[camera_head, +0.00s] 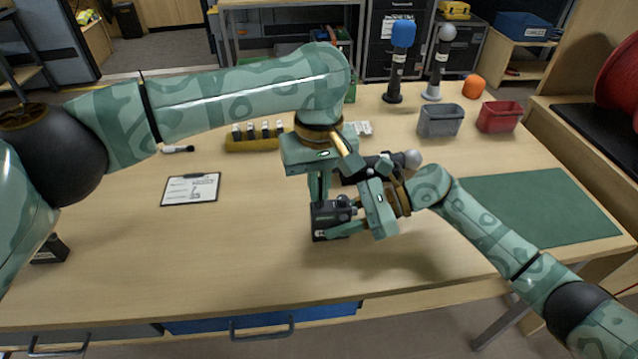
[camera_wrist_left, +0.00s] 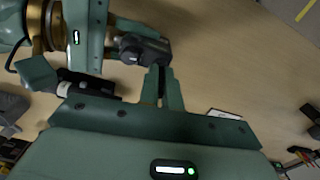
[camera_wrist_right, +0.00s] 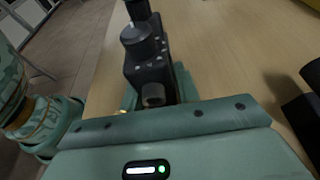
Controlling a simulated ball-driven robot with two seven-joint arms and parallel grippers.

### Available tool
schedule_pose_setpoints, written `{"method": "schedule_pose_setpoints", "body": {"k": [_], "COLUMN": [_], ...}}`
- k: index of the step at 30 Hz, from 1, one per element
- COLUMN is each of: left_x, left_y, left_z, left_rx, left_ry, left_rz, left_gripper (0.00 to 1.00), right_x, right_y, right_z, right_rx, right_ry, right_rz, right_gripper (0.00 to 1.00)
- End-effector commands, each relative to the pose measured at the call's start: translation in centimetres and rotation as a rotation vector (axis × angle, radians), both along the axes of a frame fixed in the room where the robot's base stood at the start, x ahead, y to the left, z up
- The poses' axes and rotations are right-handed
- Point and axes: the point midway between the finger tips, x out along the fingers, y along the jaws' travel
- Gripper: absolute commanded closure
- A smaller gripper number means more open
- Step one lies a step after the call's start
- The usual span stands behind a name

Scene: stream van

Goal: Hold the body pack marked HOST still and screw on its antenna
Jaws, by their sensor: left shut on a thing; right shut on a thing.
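The black body pack (camera_head: 322,222) is held just above the table in the middle of the head view; its marking is too small to read. My right gripper (camera_head: 352,222) comes in from the right, level with the pack's right end.
A dark microphone (camera_head: 412,159) lies behind the grippers. A clipboard (camera_head: 176,190) lies left, a yellow battery holder (camera_head: 240,145) behind. Grey (camera_head: 440,122) and red (camera_head: 498,117) bins and a green mat (camera_head: 540,210) are right.

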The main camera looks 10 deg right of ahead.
Motion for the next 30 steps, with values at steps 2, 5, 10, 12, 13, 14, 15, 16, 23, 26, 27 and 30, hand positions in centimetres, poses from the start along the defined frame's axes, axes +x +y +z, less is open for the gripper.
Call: {"method": "schedule_pose_setpoints", "body": {"k": [2, 5, 10, 12, 13, 14, 15, 16, 23, 26, 27, 30], "left_x": [0.00, 0.00, 0.00, 0.00, 0.00, 0.00, -0.01, -0.02, 0.00, 0.01, 0.01, 0.01], "left_y": [0.00, 0.00, 0.00, 0.00, 0.00, 0.00, 0.00, 0.00, 0.03, 0.03, 0.03, 0.02], "left_z": [0.00, 0.00, -0.02, -0.02, -0.02, -0.02, -0.03, -0.04, -0.05, -0.02, -0.02, -0.02], "left_rx": [0.000, 0.000, 0.000, 0.000, 0.000, 0.000, 0.000, 0.000, -0.001, -0.001, -0.001, -0.001], "left_ry": [0.000, 0.000, 0.000, 0.000, 0.000, 0.000, 0.001, 0.001, 0.000, 0.000, 0.000, 0.000], "left_rz": [0.000, 0.000, 0.000, 0.000, 0.000, -0.004, -0.025, -0.057, -0.344, -0.354, -0.353, -0.355], "left_gripper": [1.00, 1.00, 1.00, 1.00, 1.00, 1.00, 1.00, 1.00, 1.00, 1.00, 1.00, 1.00], "right_x": [-0.01, -0.01, -0.01, -0.01, -0.01, -0.01, -0.01, -0.01, 0.00, 0.00, 0.00, 0.00], "right_y": [0.00, 0.01, 0.01, 0.01, 0.01, 0.01, 0.01, 0.01, 0.00, 0.00, 0.00, 0.00], "right_z": [-0.01, 0.00, 0.00, 0.00, -0.01, -0.01, -0.01, 0.00, -0.01, -0.01, -0.01, -0.01], "right_rx": [0.000, 0.000, 0.000, 0.000, 0.000, 0.000, 0.000, 0.000, 0.000, 0.000, 0.000, 0.000], "right_ry": [0.000, 0.000, 0.000, 0.000, 0.000, 0.000, 0.000, 0.000, 0.000, 0.000, 0.000, 0.000], "right_rz": [0.000, 0.000, 0.000, 0.000, 0.000, 0.000, 0.000, 0.000, 0.000, 0.000, 0.000, 0.000], "right_gripper": [0.98, 0.98, 0.98, 0.98, 0.98, 0.98, 0.98, 0.98, 0.98, 0.98, 0.98, 0.98]}}
